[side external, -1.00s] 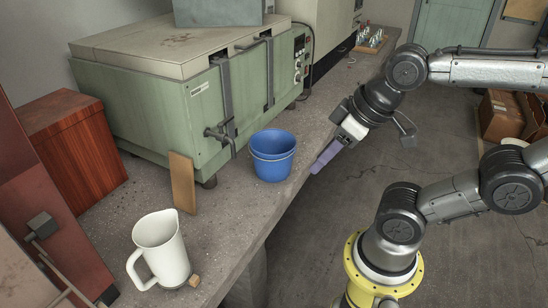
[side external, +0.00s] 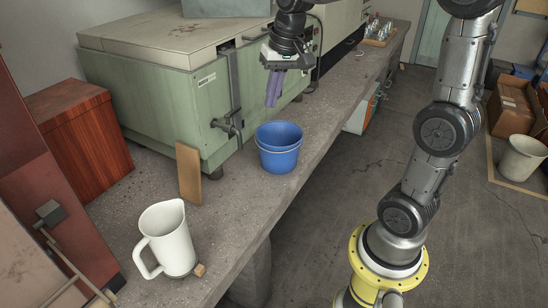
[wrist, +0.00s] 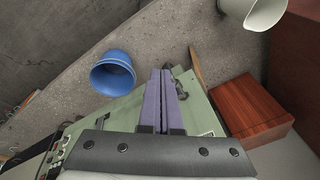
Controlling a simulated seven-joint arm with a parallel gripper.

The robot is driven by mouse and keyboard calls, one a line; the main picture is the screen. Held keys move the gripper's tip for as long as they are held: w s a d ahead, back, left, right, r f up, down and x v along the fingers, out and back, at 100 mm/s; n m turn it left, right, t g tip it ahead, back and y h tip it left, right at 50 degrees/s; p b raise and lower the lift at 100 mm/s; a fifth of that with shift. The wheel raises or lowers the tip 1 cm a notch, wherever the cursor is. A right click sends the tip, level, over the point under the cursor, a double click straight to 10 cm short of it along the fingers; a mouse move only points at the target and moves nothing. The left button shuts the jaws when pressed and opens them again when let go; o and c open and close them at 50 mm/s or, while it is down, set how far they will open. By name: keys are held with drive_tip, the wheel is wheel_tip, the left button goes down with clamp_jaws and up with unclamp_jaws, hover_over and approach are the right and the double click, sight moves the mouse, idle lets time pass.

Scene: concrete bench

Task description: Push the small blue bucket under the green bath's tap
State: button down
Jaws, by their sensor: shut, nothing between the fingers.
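The small blue bucket (side external: 279,158) stands upright on the bench, to the right of the green bath's tap (side external: 227,127) and apart from it. The green bath (side external: 155,103) stands at the back of the bench, with the tap low on its end. My gripper (side external: 272,104), with purple fingers, is shut and empty. It points down above and behind the bucket, beside the bath's front, not touching the bucket. In the wrist view the bucket (wrist: 113,76) lies left of the shut fingers (wrist: 160,73), and the tap is partly hidden behind them.
A wooden board (side external: 188,173) leans upright left of the tap. A white jug (side external: 167,240) stands at the near end with a small wooden block beside it. A red-brown wooden box (side external: 84,140) is left of the bath. The bench's front edge is close to the bucket.

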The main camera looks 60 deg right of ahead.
drive_tip(key=w+d+f+m+g, duration=0.1)
drive_tip(key=w+d+f+m, duration=0.35)
drive_tip(key=w+d, duration=0.3)
drive_tip(key=m+g+y, duration=0.1)
drive_tip(key=m+y, duration=0.1)
drive_tip(key=m, duration=0.1)
hover_over(274, 157)
drive_tip(key=w+d, duration=0.2)
drive_tip(key=d, duration=0.1)
wheel_tip(274, 157, down, 12)
drive_tip(key=d+f+m, duration=0.3)
drive_tip(key=d+f, duration=0.3)
drive_tip(key=f, duration=0.3)
drive_tip(key=shift+g+y, duration=0.3)
drive_tip(key=shift+y, duration=0.1)
drive_tip(key=x, duration=0.9)
drive_tip(key=shift+s+d+f, duration=0.1)
drive_tip(key=shift+s+f, duration=0.1)
drive_tip(key=shift+f, duration=0.05)
drive_tip(key=a, duration=0.3)
drive_tip(key=shift+f, duration=0.25)
drive_tip(key=shift+a, duration=0.55)
drive_tip(key=shift+a, duration=0.1)
drive_tip(key=a, duration=1)
